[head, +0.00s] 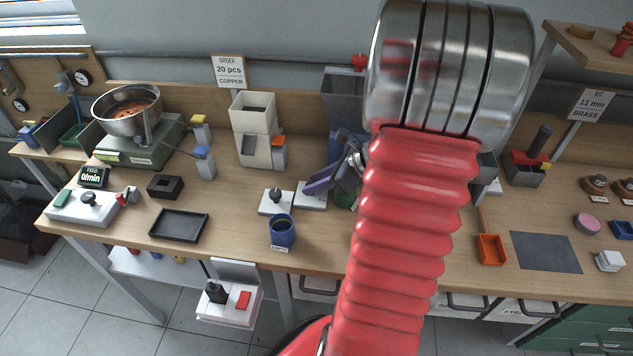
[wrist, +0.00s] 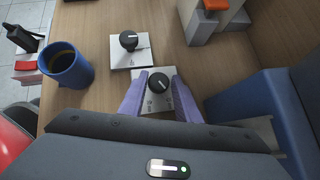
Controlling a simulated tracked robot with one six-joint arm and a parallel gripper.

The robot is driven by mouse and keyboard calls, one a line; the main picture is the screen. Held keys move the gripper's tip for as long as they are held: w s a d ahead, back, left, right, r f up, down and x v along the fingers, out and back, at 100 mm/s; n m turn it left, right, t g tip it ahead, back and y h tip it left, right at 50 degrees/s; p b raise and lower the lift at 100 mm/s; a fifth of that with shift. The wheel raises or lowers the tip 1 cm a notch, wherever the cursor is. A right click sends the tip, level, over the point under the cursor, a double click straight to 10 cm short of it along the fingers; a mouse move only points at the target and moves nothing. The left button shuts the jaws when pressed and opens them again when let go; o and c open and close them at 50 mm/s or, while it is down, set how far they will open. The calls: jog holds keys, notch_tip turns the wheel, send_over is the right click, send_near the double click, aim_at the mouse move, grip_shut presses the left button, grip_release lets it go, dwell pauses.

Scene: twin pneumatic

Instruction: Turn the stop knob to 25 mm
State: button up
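Two black knobs with white pointer marks sit on separate white plates on the bench; I cannot read which is the stop knob. In the wrist view one knob (wrist: 158,83) lies between the purple fingers of my gripper (wrist: 159,74), which are apart with one finger on each side; whether they touch it is unclear. The other knob (wrist: 128,41) stands free on its plate (wrist: 119,59), and shows in the head view (head: 276,195). In the head view my gripper (head: 318,186) is over the right plate (head: 310,203) and hides its knob. The dial markings are too small to read.
A blue cup (wrist: 66,70) with dark contents stands left of the knobs in the wrist view. A pale hopper unit (head: 252,130) stands behind them, and a black tray (head: 178,226) lies farther left. The bench front between tray and cup is clear.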

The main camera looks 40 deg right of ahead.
jog(key=shift+o, duration=1.4)
jog(key=v, duration=1.3)
jog(key=shift+s+r, duration=0.25)
jog(key=shift+r, duration=0.05)
jog(key=a+r+n+g+h, duration=0.1)
jog(key=a+r+n, duration=0.2)
jog(key=a+n, duration=1.2)
jog(key=a+r+n+g+h, duration=0.1)
jog(key=a+r+n+h, duration=0.1)
jog(key=a+n, duration=1.4)
jog(key=shift+s+a+r+g, duration=0.15)
jog(key=shift+a+r+g, duration=0.25)
jog(key=shift+r, duration=0.4)
